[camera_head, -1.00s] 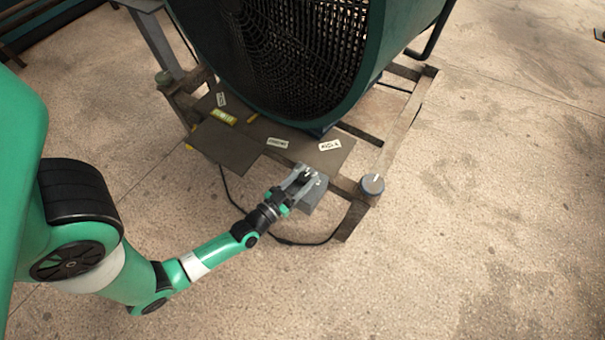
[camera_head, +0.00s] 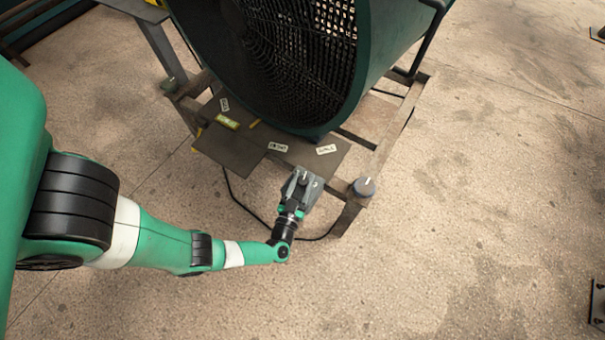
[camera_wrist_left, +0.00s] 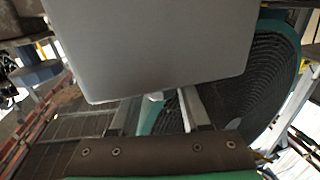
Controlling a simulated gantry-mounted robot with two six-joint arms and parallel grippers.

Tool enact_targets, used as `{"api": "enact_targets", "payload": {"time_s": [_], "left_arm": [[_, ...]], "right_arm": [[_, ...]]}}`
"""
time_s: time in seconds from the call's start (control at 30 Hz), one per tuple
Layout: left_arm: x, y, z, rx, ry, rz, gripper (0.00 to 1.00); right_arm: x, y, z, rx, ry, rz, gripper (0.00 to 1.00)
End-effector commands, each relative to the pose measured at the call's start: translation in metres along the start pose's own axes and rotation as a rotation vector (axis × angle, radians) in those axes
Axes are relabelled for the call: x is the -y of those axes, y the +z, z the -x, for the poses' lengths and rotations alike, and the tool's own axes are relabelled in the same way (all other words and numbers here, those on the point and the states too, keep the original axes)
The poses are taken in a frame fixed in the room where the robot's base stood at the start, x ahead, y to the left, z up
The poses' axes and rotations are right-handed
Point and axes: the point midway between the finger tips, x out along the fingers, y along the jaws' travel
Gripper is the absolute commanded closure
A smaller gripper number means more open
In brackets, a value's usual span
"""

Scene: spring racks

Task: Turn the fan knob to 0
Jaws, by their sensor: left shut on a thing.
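A big green drum fan (camera_head: 378,50) stands on a metal frame and also shows in the left wrist view (camera_wrist_left: 265,75). A grey box (camera_head: 313,195) sits at the frame's front edge, and its flat face (camera_wrist_left: 150,45) fills the upper wrist view. My left gripper (camera_head: 303,180) is at this box, shut on a small knob there. The fingers hide most of that knob; its setting cannot be read. A second, round grey-blue knob (camera_head: 364,187) with a white mark stands free on the frame's right corner. My right gripper is out of view.
A dark plate (camera_head: 232,147) with small white labels, one of them a tag (camera_head: 326,149), lies under the fan. A yellow-green level (camera_head: 228,122) rests on it. A black cable (camera_head: 250,210) hangs below. The concrete floor to the right is mostly clear.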

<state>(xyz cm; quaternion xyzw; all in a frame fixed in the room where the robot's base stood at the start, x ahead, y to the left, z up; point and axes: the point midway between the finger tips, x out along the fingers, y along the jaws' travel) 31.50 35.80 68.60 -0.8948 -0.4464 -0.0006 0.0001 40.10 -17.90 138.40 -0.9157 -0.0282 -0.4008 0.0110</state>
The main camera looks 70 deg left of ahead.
Motion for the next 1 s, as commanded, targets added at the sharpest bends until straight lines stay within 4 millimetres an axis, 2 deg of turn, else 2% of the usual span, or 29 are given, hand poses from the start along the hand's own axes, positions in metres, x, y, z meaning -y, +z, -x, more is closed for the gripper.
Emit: {"api": "enact_targets", "payload": {"time_s": [0.03,0.37,0.7,1.0], "left_arm": [[-0.005,0.000,-0.001,-0.004,-0.037,0.005,1.00],[-0.003,0.005,0.000,0.000,-0.358,0.004,1.00],[-0.001,0.009,-0.001,0.002,-0.674,0.002,1.00],[0.000,0.008,0.000,0.005,-0.872,-0.001,1.00]], "right_arm": [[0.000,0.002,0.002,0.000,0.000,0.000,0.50],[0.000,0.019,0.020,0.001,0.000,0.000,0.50],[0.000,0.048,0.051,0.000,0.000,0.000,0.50],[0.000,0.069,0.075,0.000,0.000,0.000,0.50]]}}
